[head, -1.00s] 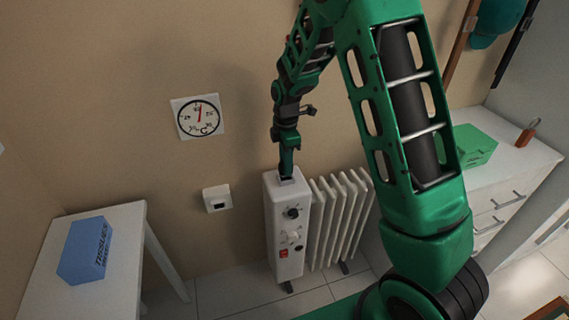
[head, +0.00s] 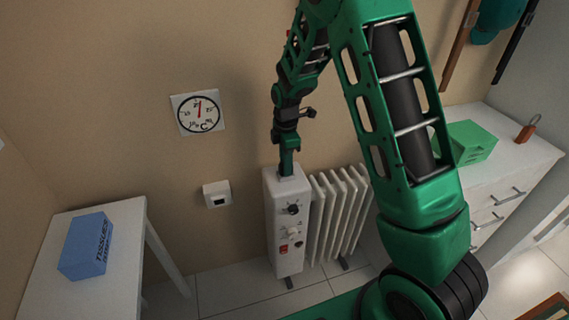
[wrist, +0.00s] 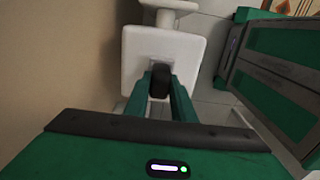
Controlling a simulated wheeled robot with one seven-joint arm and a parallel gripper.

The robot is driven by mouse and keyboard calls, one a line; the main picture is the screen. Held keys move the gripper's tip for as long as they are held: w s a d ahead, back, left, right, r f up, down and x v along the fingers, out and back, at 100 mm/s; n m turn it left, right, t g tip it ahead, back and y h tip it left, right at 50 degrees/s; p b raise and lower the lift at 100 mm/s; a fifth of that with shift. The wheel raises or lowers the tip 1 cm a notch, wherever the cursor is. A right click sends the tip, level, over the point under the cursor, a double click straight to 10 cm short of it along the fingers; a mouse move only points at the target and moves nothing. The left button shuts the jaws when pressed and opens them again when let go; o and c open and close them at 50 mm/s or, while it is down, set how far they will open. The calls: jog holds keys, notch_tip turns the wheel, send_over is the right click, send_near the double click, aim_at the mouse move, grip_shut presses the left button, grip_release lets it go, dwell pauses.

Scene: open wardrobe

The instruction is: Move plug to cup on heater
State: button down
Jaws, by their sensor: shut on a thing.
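The white heater (head: 286,225) stands on the floor by the wall, with knobs and a red switch on its front panel. My gripper (head: 287,170) points down at the top of the heater's panel end. In the wrist view, the green fingers of my gripper (wrist: 160,88) are shut on the black plug (wrist: 160,80). The plug is over the grey square cup (wrist: 166,62) on the heater's top (wrist: 140,45). The fingers and plug hide much of the cup, so I cannot tell how deep the plug sits.
A white table (head: 120,245) with a blue tissue box (head: 86,246) stands at the left. A white drawer unit (head: 505,170) with a green box (head: 470,143) is at the right.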

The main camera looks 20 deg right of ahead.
jog(key=c, duration=1.4)
grip_release()
jog(key=shift+c, duration=0.2)
notch_tip(320, 180, up, 11)
jog(key=shift+f, duration=0.15)
jog(key=shift+d, duration=0.1)
